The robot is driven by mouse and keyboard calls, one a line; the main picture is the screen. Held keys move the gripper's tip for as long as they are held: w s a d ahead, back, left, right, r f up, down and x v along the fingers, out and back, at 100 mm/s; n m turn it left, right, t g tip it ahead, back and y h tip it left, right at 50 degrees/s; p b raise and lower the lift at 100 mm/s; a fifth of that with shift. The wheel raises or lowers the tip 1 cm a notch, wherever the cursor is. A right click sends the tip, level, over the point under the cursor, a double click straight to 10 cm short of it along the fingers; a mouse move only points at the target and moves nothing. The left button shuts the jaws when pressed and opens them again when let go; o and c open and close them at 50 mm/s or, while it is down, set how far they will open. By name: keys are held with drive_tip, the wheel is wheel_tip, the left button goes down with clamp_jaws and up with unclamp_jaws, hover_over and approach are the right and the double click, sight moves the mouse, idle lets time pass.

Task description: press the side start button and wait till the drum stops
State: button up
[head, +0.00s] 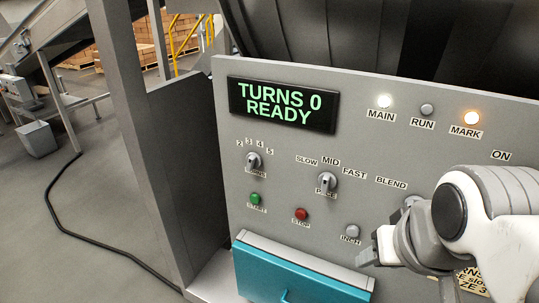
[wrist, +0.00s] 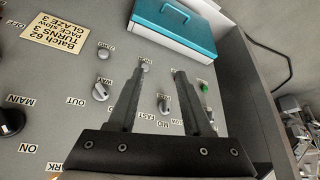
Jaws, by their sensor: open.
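The green START button (head: 255,198) is at the lower left of the grey control panel (head: 400,150), beneath a knob. It also shows in the wrist view (wrist: 204,87), to the right of my right finger. The display (head: 282,104) reads "TURNS 0 READY". My gripper (head: 373,252) is at the lower right of the panel, right of START; in the wrist view its two fingers (wrist: 161,70) are apart with nothing held between them. Whether a fingertip touches the panel I cannot tell. The drum (head: 370,35) shows only as a dark ribbed surface above the panel.
The red STOP button (head: 301,214) and grey INCH button (head: 352,231) lie between START and my gripper. A teal box (head: 300,270) juts out below them.

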clamp_jaws()
idle(1.5)
